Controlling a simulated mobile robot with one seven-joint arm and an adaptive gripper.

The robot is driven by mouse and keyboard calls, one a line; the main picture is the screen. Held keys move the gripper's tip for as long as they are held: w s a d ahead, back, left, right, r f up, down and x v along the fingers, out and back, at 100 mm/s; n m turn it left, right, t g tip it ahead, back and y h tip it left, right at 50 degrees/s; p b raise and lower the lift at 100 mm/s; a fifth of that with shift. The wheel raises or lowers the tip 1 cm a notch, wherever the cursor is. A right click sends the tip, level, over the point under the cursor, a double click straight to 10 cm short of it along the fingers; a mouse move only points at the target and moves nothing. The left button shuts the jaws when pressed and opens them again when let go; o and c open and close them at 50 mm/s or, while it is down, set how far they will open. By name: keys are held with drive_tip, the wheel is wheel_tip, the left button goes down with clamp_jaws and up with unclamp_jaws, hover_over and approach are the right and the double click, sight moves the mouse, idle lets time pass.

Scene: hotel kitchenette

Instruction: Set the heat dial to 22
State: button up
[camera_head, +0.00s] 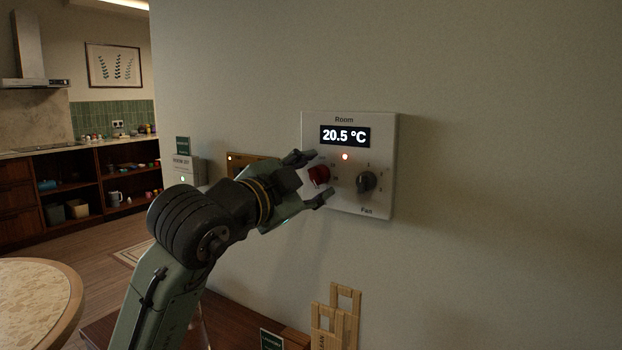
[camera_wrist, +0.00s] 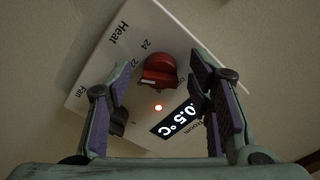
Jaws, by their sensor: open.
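A white wall thermostat (camera_head: 348,206) has a black display (camera_head: 345,135) reading 20.5 °C, with a lit red light below it. The red heat dial (camera_head: 319,176) is at its lower left, and the dark fan dial (camera_head: 366,182) is at its lower right. In the wrist view the red heat dial (camera_wrist: 159,71) sits by the word Heat, with 24 and a partly covered number beside it. My gripper (camera_head: 312,178) is open in front of the heat dial, with its fingers on either side. In the wrist view my gripper (camera_wrist: 160,85) appears empty; contact cannot be told.
A wooden-framed panel (camera_head: 240,162) and a grey box (camera_head: 186,170) are on the wall to the left. Wooden hangers or frames (camera_head: 338,318) stand below the thermostat. The wall to the right is bare. A round table (camera_head: 72,300) is at the lower left.

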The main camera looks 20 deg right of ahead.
drive_tip(key=v, duration=1.2)
